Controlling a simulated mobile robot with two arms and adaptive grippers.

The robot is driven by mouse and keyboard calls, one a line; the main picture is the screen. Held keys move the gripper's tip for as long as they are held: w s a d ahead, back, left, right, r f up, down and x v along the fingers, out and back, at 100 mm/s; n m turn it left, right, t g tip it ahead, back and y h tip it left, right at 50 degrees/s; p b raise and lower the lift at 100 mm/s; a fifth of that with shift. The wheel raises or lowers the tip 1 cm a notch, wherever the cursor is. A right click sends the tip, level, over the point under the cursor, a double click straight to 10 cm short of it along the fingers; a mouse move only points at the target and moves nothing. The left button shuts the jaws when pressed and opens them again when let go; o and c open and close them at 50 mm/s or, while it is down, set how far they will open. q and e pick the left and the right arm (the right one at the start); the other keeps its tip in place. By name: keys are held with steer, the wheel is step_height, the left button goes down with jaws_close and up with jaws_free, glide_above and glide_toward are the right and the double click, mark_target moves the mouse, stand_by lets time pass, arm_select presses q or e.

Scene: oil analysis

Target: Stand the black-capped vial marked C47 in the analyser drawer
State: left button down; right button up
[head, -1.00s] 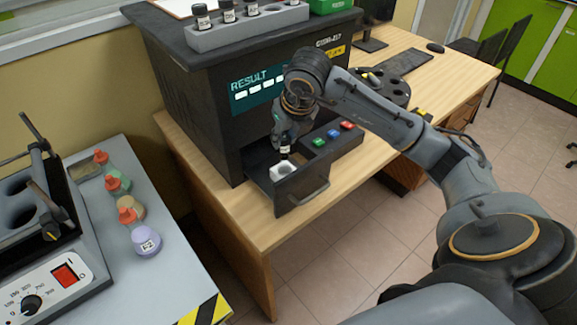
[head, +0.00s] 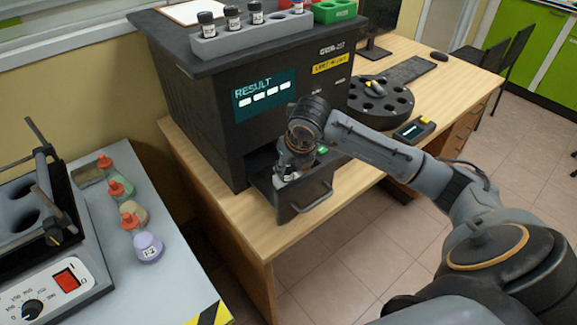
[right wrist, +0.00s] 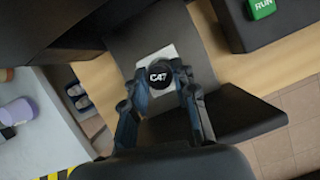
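The vial marked C47 (right wrist: 160,74) shows from above in the right wrist view, its round black cap lettered in white. The white holder (right wrist: 173,52) in the drawer shows around the cap. The vial stands over or in the holder; its lower part is hidden, so I cannot tell how deep it sits. My left gripper is not in view.
The black analyser (head: 215,110) stands behind the drawer, with a grey vial rack (head: 252,36) on top. A green RUN button (right wrist: 262,8) is beside the drawer. A black carousel (head: 378,102) stands to the right. Coloured flasks (head: 148,247) are on the left bench.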

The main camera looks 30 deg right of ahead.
steer(key=shift+o, duration=1.3)
steer(key=shift+r, duration=0.15)
steer(key=shift+r, duration=0.25)
steer(key=v, duration=1.1)
steer(key=shift+s+r, duration=0.15)
steer(key=shift+r, duration=0.15)
